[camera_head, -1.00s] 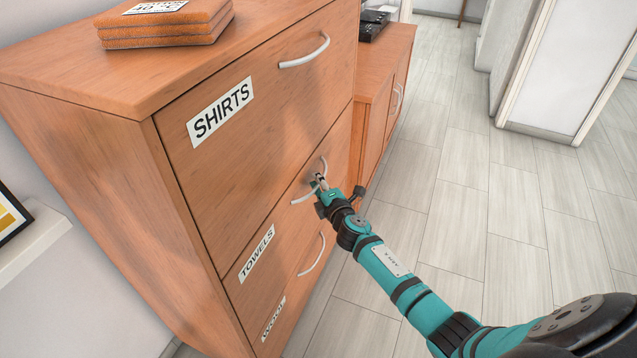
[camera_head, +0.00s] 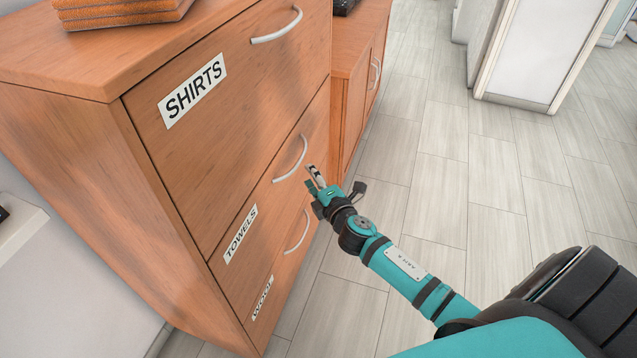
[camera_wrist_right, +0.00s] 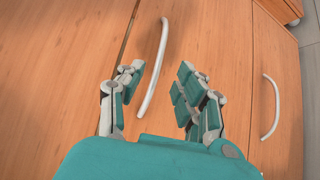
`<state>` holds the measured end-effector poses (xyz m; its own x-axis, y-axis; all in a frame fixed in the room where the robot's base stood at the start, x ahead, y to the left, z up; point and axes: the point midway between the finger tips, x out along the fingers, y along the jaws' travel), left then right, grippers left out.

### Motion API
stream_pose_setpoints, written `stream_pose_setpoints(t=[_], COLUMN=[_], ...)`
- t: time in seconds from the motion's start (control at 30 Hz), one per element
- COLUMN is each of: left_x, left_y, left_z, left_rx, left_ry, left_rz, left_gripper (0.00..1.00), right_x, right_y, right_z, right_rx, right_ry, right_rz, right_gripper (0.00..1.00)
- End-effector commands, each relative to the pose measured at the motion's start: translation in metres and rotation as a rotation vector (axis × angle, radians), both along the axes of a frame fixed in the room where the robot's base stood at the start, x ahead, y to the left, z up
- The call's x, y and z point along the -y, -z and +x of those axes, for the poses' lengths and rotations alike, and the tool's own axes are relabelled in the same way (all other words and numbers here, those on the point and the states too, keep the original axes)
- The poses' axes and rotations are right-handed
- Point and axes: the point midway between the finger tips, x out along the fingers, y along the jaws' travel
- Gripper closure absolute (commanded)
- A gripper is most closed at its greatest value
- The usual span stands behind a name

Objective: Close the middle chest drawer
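The wooden chest (camera_head: 110,180) stands at the left of the head view. Its middle drawer (camera_head: 262,207), labelled TOWELS, has a front that looks level with the drawers above and below it. Its curved silver handle (camera_head: 291,160) also shows in the right wrist view (camera_wrist_right: 153,75). My right gripper (camera_head: 313,178) is just in front of this handle and looks apart from it. In the wrist view the fingers (camera_wrist_right: 158,80) are spread, with the handle seen between and beyond them, and nothing is held. My left gripper is not in view.
The SHIRTS drawer (camera_head: 225,95) is above and the WOOL drawer (camera_head: 272,285) is below. Folded orange towels (camera_head: 120,12) lie on top of the chest. A lower wooden cabinet (camera_head: 355,75) stands beyond it. The tiled floor (camera_head: 440,190) to the right is clear.

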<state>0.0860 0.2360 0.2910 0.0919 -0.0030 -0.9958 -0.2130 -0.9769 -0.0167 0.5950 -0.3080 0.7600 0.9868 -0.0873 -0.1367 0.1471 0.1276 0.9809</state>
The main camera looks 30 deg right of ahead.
Motion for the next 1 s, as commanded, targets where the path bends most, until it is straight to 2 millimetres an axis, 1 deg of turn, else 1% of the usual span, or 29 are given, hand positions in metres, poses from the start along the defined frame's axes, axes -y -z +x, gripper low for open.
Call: stream_pose_setpoints(t=[0.03, 0.1, 0.23, 0.8, 0.87, 0.93, 0.97, 1.0], left_x=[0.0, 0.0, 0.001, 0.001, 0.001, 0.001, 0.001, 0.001], left_y=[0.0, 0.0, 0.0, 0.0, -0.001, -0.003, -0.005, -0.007], left_z=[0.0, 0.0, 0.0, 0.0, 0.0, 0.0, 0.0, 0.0], left_rx=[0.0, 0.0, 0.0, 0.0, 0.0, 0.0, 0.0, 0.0], left_ry=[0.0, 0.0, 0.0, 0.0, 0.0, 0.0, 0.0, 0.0], left_rz=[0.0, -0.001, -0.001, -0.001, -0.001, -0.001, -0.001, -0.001], left_gripper=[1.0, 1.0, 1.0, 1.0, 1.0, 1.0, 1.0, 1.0], right_x=[-0.001, -0.002, -0.002, -0.002, -0.002, 0.0, 0.001, 0.002], right_y=[0.0, -0.002, -0.004, -0.004, 0.001, 0.019, 0.031, 0.05], right_z=[-0.009, -0.018, -0.028, -0.03, -0.031, -0.035, -0.038, -0.043], right_rx=[-0.002, -0.001, 0.001, 0.0, -0.012, -0.049, -0.074, -0.114], right_ry=[0.0, 0.0, 0.001, 0.001, 0.004, 0.016, 0.024, 0.039], right_rz=[0.0, 0.0, 0.0, 0.001, 0.012, 0.047, 0.07, 0.112], right_gripper=[0.65, 0.65, 0.65, 0.65, 0.65, 0.65, 0.65, 0.65])
